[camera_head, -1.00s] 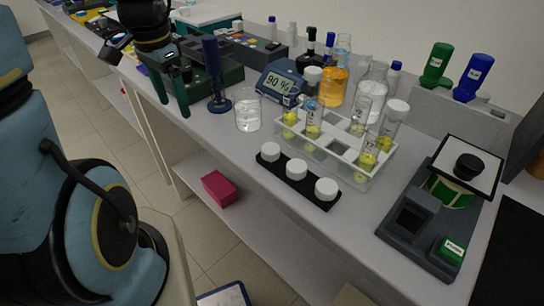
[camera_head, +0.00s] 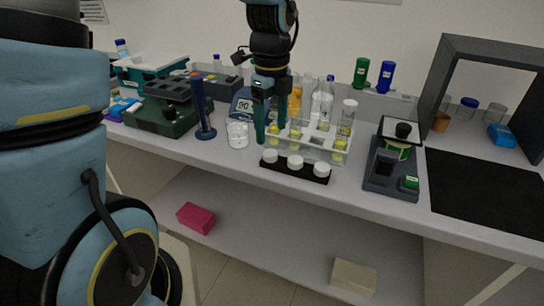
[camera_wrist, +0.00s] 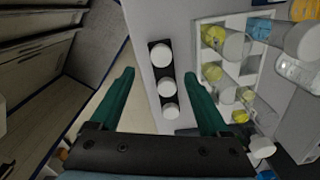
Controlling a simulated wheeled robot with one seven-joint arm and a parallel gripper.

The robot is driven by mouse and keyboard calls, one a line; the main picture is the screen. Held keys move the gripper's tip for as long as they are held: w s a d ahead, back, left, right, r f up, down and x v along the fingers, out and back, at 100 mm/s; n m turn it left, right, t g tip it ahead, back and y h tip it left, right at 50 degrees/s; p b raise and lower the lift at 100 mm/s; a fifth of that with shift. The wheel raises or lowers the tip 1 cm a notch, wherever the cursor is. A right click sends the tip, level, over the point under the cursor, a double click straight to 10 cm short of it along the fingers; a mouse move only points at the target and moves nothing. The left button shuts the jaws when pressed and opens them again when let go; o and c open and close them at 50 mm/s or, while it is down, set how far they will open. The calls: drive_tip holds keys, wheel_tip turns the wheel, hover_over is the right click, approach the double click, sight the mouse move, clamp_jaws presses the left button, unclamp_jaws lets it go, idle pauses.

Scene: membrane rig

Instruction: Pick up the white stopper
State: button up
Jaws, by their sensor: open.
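Three white stoppers stand in a row on a black holder (camera_head: 318,179) at the front of the bench: a left one (camera_head: 270,156), a middle one (camera_head: 295,162) and a right one (camera_head: 321,170). In the wrist view the top stopper (camera_wrist: 161,55), middle stopper (camera_wrist: 166,87) and bottom stopper (camera_wrist: 170,111) lie in the gap between the fingers. My gripper (camera_head: 270,134) is open and empty. In the head view it appears behind the left end of the holder, and its height above the bench is hard to tell. In the wrist view my gripper (camera_wrist: 159,76) points toward the stoppers.
A clear rack (camera_head: 338,152) of capped tubes with yellow contents stands directly behind the holder. A dark device with a green reel (camera_head: 393,170) is to the right. The bench's front edge is close.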

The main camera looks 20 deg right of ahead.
sight(270, 153)
drive_tip(key=shift+w+a+f+p, duration=0.15)
drive_tip(key=shift+f+p, duration=0.3)
drive_tip(key=shift+f, duration=1.25)
drive_tip(key=shift+w+d+f+p, duration=0.1)
drive_tip(key=shift+f+p, duration=0.3)
drive_tip(key=shift+f, duration=1.25)
drive_tip(key=c, duration=1.2)
